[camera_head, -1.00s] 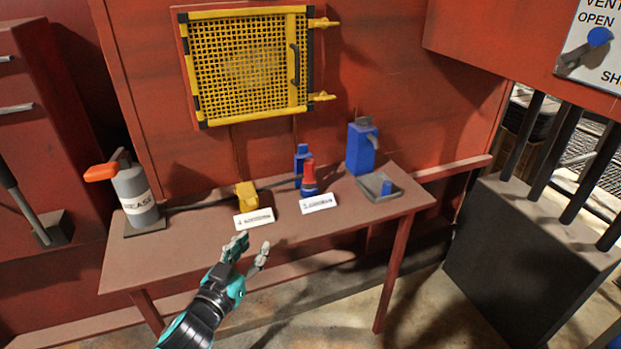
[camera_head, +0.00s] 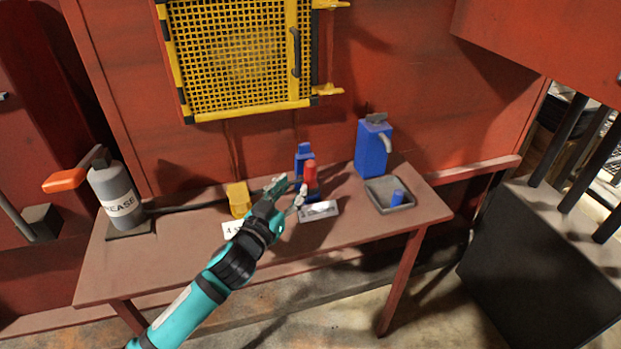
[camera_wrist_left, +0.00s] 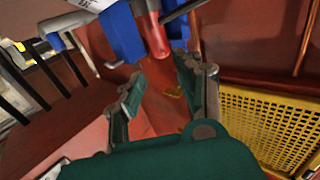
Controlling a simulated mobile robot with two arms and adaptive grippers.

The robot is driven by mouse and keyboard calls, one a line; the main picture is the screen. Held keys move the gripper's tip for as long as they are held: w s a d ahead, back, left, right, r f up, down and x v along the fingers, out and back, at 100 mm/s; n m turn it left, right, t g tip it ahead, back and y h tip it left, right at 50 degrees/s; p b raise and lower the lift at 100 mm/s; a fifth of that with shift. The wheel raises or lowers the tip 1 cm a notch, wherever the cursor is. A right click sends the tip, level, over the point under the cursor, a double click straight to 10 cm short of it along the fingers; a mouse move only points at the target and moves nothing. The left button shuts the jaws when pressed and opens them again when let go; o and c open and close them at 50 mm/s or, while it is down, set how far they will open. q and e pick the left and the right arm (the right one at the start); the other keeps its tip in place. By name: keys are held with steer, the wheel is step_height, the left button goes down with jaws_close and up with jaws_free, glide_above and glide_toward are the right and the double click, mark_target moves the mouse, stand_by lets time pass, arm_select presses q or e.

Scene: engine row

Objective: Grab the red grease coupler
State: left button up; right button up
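The red grease coupler (camera_head: 310,170) stands upright on the table, with a dark blue lower part. It also shows in the left wrist view (camera_wrist_left: 153,36), at the top, beyond the fingertips. My left gripper (camera_head: 287,188) is just left of the coupler and close to it. In the left wrist view the gripper (camera_wrist_left: 160,85) has its two fingers spread, with nothing between them. I cannot tell whether a fingertip touches the coupler. My right gripper is not in view.
A blue part (camera_head: 303,154) stands just behind the coupler, and a yellow part (camera_head: 238,200) left of it. A blue can (camera_head: 371,148) and a grey tray (camera_head: 374,203) are to the right. A grease canister (camera_head: 119,197) stands left.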

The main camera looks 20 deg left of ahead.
mark_target(307, 169)
arm_select(q)
steer(key=w, duration=0.3)
steer(key=shift+w+d, duration=0.35)
steer(key=shift+w, duration=0.7)
steer(key=w, duration=0.4)
steer(key=shift+w+d+f+p, duration=0.2)
steer(key=shift+w+d+p, duration=0.05)
steer(key=shift+d+p, duration=0.05)
steer(key=shift+w, duration=0.1)
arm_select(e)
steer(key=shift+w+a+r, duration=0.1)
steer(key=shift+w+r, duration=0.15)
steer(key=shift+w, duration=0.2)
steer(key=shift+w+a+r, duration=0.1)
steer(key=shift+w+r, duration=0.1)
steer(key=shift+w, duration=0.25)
arm_select(q)
steer(key=c, duration=0.6)
jaws_close()
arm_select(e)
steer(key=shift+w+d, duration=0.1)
